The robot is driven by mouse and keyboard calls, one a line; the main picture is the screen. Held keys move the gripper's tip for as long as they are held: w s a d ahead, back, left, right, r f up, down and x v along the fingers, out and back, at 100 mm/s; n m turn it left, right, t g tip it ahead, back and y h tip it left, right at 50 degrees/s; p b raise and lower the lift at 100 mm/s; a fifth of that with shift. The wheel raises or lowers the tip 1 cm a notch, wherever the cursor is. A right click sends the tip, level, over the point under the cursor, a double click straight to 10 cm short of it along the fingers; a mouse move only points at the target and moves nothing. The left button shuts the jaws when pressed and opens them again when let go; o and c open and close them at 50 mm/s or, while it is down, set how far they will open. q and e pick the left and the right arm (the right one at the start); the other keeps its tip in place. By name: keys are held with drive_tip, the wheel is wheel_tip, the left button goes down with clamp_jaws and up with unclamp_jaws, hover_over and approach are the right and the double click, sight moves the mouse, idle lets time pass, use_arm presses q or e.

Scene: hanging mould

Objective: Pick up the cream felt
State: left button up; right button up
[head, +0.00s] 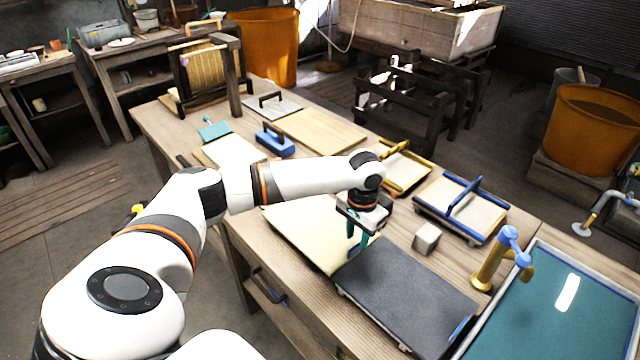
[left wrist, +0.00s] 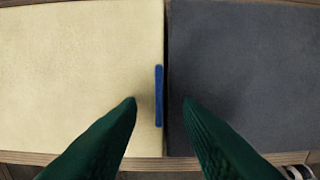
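The cream felt (head: 312,234) lies flat on the wooden table, partly hidden by my left arm in the head view. It fills the left half of the left wrist view (left wrist: 75,75). A blue tab (left wrist: 159,85) sits at its right edge. My left gripper (head: 355,247) points down over the seam between the cream felt and a dark grey felt (head: 410,295). In the left wrist view its green fingers (left wrist: 159,103) are apart, one on each side of the tab. Nothing is visibly held. Whether the fingertips touch the felt cannot be told. My right gripper is not in view.
The dark grey felt adjoins the cream felt at right. A small pale block (head: 427,238), a blue-handled frame (head: 462,206) and a brass tap (head: 492,268) stand behind it. A teal water basin (head: 548,310) is at far right.

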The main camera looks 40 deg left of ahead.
use_arm(q)
drive_tip(key=shift+w+f, duration=0.2)
drive_tip(key=shift+f, duration=1.25)
clamp_jaws()
drive_tip(key=shift+r, duration=0.1)
